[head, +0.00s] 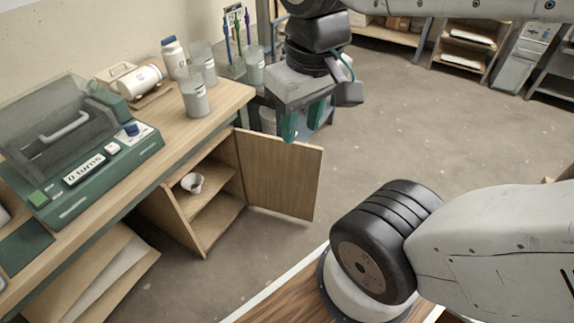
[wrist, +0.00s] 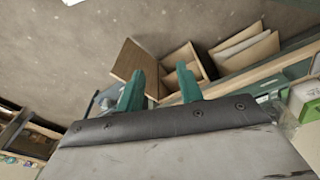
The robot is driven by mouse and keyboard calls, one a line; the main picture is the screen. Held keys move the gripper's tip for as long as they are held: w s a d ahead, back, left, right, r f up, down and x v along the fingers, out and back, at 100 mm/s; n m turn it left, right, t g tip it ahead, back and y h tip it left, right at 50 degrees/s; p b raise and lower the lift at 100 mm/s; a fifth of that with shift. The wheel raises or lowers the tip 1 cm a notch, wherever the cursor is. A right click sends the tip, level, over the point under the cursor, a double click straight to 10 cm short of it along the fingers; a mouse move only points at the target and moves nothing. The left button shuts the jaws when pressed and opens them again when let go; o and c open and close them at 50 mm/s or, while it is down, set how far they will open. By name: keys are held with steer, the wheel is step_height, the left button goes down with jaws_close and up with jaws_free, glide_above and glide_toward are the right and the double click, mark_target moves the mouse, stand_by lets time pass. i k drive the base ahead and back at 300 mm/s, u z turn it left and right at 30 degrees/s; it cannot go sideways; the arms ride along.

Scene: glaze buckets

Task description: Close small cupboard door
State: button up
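The small cupboard (head: 190,205) stands under the wooden worktop in the head view, with its inner shelves showing. Its wooden door (head: 280,176) stands wide open, swung out to the right. In the wrist view the door (wrist: 134,62) is at the upper middle, with the open cupboard (wrist: 186,62) to its right. My gripper (head: 304,122) has green fingers and hangs above the door, near its top edge in the picture. In the wrist view the fingers (wrist: 160,85) are apart with nothing between them. I cannot tell whether a finger touches the door.
A small white cup (head: 192,183) stands on the cupboard shelf. The worktop (head: 165,120) carries a green machine (head: 85,180), glaze containers (head: 195,97) and a white cylinder (head: 138,80). Boards (head: 112,265) lean in an open bay left of the cupboard. Floor (head: 400,120) right of the door is clear.

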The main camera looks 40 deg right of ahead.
mark_target(280, 177)
steer(key=z, duration=2.1)
steer(key=i, duration=3.95)
steer(key=u, duration=4.3)
steer(key=k, duration=0.55)
